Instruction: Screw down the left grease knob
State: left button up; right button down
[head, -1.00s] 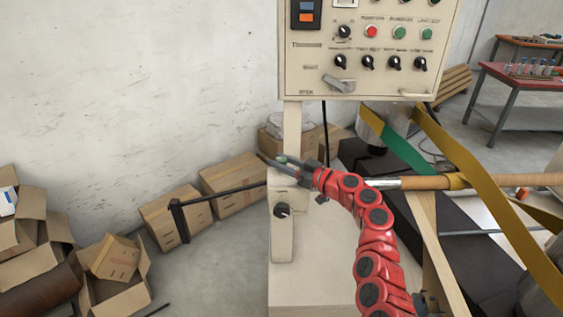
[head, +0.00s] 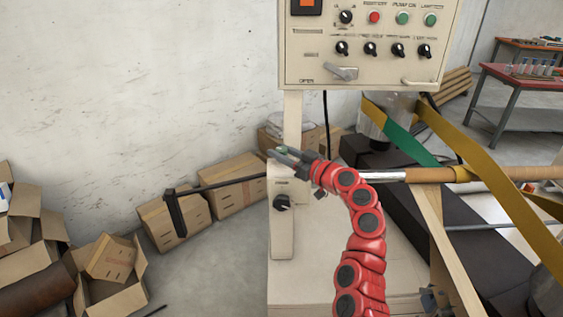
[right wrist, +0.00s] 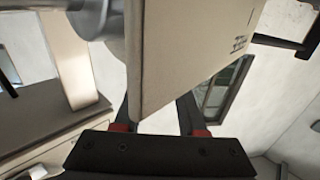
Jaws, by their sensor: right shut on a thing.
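My right gripper (head: 279,151), on a red segmented arm, is at the top of the beige post of the winder (head: 283,236). Its jaws are shut on a small greenish piece (head: 283,149), which looks like the left grease knob; the fingers hide most of it. In the right wrist view my two dark fingers with red marks (right wrist: 160,127) reach behind a beige housing (right wrist: 187,55), which hides their tips and what they hold. My left gripper is not in view.
The control panel (head: 368,72) stands behind and above the gripper. A black bar (head: 225,184) sticks out left from the post. A dark knob (head: 282,202) is on the post's front. A wooden roller (head: 425,175) with yellow belts lies right. Cardboard boxes (head: 173,221) stand by the wall.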

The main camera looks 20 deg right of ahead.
jog(key=shift+a+f+m+t+h+b, duration=0.15)
jog(key=shift+m+t+h+b, duration=0.5)
jog(key=shift+h+b, duration=0.65)
jog(key=shift+m+t+h+b, duration=0.25)
jog(key=shift+m+h+b, duration=0.1)
jog(key=shift+m+h, duration=0.2)
jog(key=shift+r+m+h+p, duration=0.3)
jog(key=shift+m+h, duration=0.1)
jog(key=shift+h, duration=0.05)
jog(key=m+h+p, duration=0.3)
jog(key=h+p, duration=0.2)
jog(key=shift+r+t, duration=0.15)
jog(key=shift+t, duration=0.25)
jog(key=shift+m+h, duration=0.6)
jog(key=shift+h, duration=0.1)
jog(key=shift+f+m+h, duration=0.35)
jog(key=shift+m+h, duration=0.05)
jog(key=shift+h, duration=0.3)
jog(key=m+h+b, duration=0.1)
jog(key=b, duration=0.2)
jog(key=m+g+h+b, duration=0.1)
jog(key=h+b, duration=0.1)
jog(key=b, duration=0.1)
jog(key=shift+f+h, duration=0.15)
jog(key=shift+h, duration=0.15)
jog(key=shift+r+m+g+h+b, duration=0.25)
jog(key=shift+m+h+b, duration=0.2)
jog(key=shift+b, duration=0.55)
